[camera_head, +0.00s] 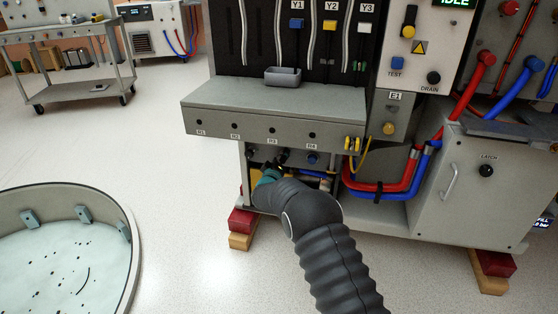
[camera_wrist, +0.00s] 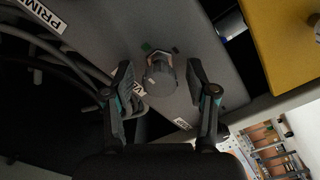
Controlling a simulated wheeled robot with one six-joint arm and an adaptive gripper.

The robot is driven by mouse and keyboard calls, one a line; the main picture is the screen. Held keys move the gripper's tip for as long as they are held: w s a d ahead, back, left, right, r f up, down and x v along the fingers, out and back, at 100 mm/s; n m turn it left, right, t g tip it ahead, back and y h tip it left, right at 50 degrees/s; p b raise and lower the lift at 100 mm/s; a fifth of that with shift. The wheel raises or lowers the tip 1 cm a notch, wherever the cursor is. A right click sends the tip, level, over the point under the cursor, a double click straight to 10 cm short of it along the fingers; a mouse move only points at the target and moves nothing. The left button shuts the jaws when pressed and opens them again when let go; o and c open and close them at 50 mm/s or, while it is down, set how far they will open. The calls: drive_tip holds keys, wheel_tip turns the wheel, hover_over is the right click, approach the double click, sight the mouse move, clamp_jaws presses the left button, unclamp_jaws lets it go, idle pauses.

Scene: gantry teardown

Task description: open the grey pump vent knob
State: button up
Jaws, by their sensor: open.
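A grey round knob (camera_wrist: 160,76) sticks out from a grey panel (camera_wrist: 190,30) in the wrist view, with a small green mark beside it. Partly readable labels lie to its left and lower right. My gripper (camera_wrist: 159,80) is open, with one finger on each side of the knob. Gaps show between the fingers and the knob, and nothing is held. In the head view my gripper (camera_head: 270,172) is in the recess under the bench, partly hidden by my arm. I cannot make out the grey knob there.
In the wrist view, dark hoses (camera_wrist: 60,50) run left of the knob and a yellow block (camera_wrist: 285,40) is at upper right. In the head view, the bench (camera_head: 240,122) overhangs the recess, with a blue knob (camera_head: 311,158) to the right. Open floor lies left, before a round tank (camera_head: 125,235).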

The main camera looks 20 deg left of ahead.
drive_tip(key=s+d, duration=0.1)
drive_tip(key=s, duration=1.1)
drive_tip(key=shift+d, duration=0.25)
